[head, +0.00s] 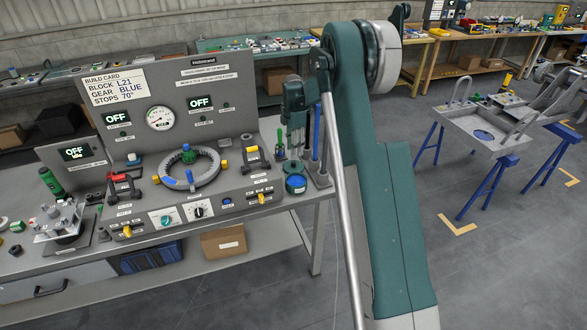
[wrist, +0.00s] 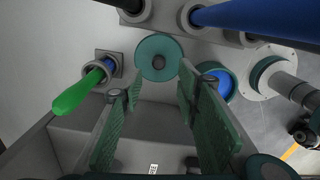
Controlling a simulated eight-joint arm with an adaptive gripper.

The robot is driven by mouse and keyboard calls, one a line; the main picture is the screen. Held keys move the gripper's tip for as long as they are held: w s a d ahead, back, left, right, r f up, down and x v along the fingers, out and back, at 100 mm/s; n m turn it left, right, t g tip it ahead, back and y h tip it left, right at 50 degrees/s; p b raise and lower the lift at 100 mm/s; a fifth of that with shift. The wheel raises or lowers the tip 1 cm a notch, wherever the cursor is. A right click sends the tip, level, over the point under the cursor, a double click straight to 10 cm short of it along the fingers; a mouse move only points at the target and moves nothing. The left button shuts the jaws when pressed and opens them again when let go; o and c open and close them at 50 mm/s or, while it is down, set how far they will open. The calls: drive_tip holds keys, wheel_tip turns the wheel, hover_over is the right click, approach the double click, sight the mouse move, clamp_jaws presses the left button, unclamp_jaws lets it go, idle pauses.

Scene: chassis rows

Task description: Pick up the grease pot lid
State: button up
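The grease pot lid appears in the wrist view as a round teal disc (wrist: 158,48) with a small grey knob at its centre. In the head view, a teal piece that looks like the lid (head: 293,167) sits under my gripper, partly hidden. My gripper (head: 294,150) points down at the right end of the bench. In the wrist view its two green fingers (wrist: 159,82) are apart, with tips near the lid's lower edge on either side. Nothing is held. A pot with blue inside (head: 296,185) stands just in front and shows right of the right finger (wrist: 224,83).
A green-handled tool (wrist: 80,93) stands in a holder left of the lid. Blue rods (wrist: 260,18) rise close by on the right, in a rack. The control panel (head: 190,108) and ring gear (head: 190,182) lie to the left. The bench edge is close on the right.

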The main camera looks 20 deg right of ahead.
sight(294, 162)
drive_tip(key=shift+f, duration=0.1)
drive_tip(key=shift+f, duration=1.2)
drive_tip(key=shift+f, duration=0.1)
drive_tip(key=shift+w+d+f+b, duration=0.15)
drive_tip(key=shift+f+b, duration=0.25)
drive_tip(key=shift+f, duration=2.1)
drive_tip(key=shift+c, duration=0.6)
drive_tip(key=c, duration=0.9)
